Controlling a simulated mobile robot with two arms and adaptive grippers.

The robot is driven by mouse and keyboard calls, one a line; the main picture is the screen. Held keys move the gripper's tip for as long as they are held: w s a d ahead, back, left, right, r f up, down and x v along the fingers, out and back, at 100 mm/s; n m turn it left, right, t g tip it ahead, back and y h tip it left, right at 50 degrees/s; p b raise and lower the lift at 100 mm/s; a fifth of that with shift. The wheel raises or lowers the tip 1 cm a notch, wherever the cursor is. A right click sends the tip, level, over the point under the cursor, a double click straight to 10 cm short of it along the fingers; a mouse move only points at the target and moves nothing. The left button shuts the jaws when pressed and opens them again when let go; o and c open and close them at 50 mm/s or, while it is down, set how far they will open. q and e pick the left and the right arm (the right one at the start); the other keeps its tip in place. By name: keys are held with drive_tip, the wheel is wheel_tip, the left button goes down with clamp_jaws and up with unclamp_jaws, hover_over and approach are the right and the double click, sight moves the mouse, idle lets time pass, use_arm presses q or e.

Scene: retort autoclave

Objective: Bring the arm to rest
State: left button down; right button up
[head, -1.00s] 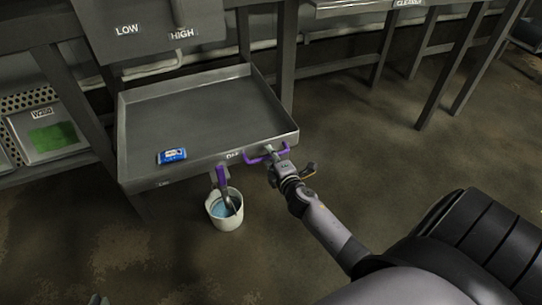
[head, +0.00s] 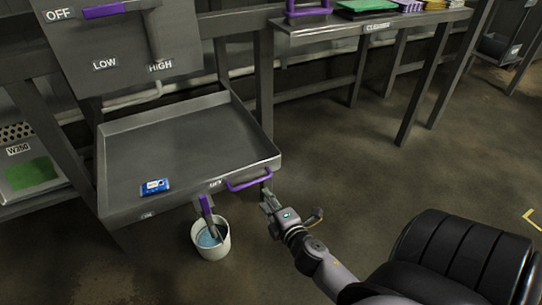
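My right gripper (head: 267,200) is just in front of the grey tray's right front corner, apart from the purple handle (head: 248,180). Its fingers look parted, with nothing between them. The purple handle is fixed to the front wall of the grey tray (head: 180,127). My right arm comes in from the lower right. My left gripper is not in view.
A blue packet (head: 156,186) lies in the tray. A white bucket (head: 211,244) with blue liquid and a purple-handled tool (head: 206,210) stands on the floor below. A control panel (head: 125,45) rises behind. The floor to the right is open.

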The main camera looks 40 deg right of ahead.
drive_tip(key=shift+s+a+r, duration=0.1)
drive_tip(key=shift+s+r, duration=0.05)
drive_tip(key=shift+s, duration=0.5)
